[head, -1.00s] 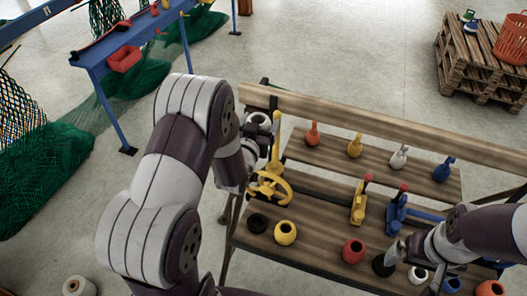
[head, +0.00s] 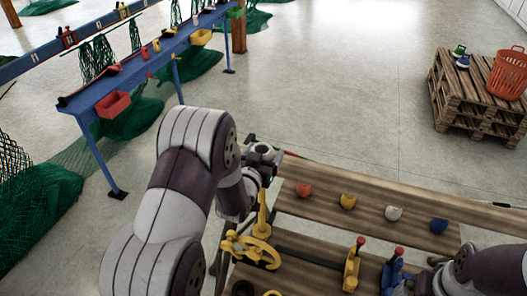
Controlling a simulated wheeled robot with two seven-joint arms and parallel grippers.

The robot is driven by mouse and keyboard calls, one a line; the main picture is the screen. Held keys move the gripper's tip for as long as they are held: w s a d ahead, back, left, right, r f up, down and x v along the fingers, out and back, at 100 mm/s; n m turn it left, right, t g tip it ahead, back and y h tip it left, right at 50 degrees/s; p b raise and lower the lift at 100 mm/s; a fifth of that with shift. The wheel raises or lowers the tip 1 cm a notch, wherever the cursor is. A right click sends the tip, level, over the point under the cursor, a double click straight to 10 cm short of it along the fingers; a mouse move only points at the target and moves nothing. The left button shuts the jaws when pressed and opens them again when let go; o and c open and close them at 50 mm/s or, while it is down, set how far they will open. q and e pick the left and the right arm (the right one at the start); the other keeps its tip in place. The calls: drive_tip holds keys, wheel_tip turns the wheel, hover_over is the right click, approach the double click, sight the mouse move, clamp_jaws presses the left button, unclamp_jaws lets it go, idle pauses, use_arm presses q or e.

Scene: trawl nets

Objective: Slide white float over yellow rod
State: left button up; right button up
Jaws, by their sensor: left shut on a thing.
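The yellow rod (head: 263,213) stands upright at the left end of the wooden bench, beside a yellow curved fitting (head: 250,250).
Red (head: 304,190), yellow (head: 348,201), white (head: 394,213) and blue (head: 439,225) pieces stand on the bench's back shelf. Yellow (head: 352,268) and blue (head: 392,277) red-tipped fittings stand nearer. A pallet stack (head: 470,105) holds an orange basket (head: 509,73). A blue rack (head: 150,65) stands left.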

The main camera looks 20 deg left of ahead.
use_arm(q)
drive_tip(key=shift+w+f, duration=0.2)
drive_tip(key=shift+f, duration=0.55)
wheel_tip(320, 180, down, 6)
drive_tip(key=b, duration=0.7)
drive_tip(key=shift+s+f, duration=0.25)
drive_tip(key=shift+s, duration=0.1)
drive_tip(key=shift+w, duration=0.1)
drive_tip(key=o, duration=1)
drive_tip(key=shift+s+d+r+b, duration=0.15)
drive_tip(key=shift+s+r+b, duration=0.25)
drive_tip(key=shift+s, duration=1.7)
drive_tip(key=shift+s+d+r+b, duration=0.2)
drive_tip(key=shift+s+b, duration=0.45)
drive_tip(key=shift+s, duration=1.45)
drive_tip(key=shift+s+d+r+b, duration=0.15)
drive_tip(key=shift+s+r+b, duration=0.25)
drive_tip(key=shift+s, duration=1.7)
